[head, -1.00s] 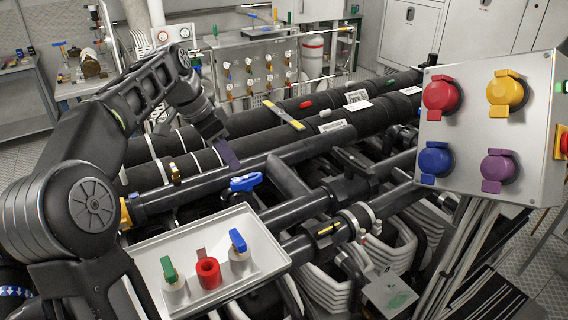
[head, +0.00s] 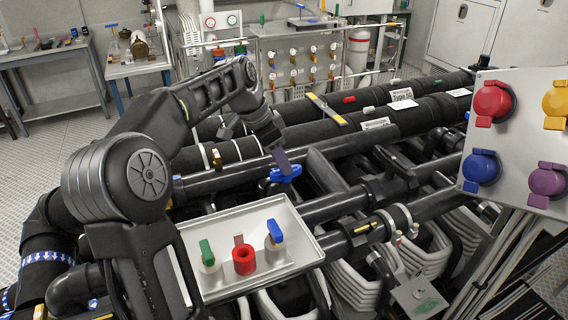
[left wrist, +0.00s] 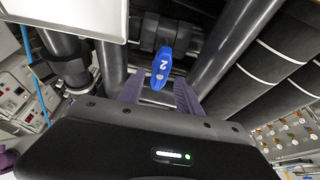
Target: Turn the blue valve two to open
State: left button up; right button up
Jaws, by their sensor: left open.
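The blue valve two (head: 286,173) is a blue handle on a dark pipe, just behind the white tray in the head view. In the left wrist view the blue handle (left wrist: 162,68) bears a white "2" and stands between the tips of my left gripper (left wrist: 160,92). The purple fingers are apart, one on each side of the handle, with gaps visible. In the head view my left gripper (head: 282,160) reaches down to the handle from above and partly overlaps it. My right gripper is not in view.
A white tray (head: 310,243) holds a green-handled, a red and a blue-handled fitting in front of the valve. A panel with red, yellow, blue and purple sockets (head: 520,185) stands at the right. Thick black pipes (head: 340,135) run behind the valve.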

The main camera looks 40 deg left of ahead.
pick_arm(q)
jog(key=shift+x, duration=1.35)
grip_shut()
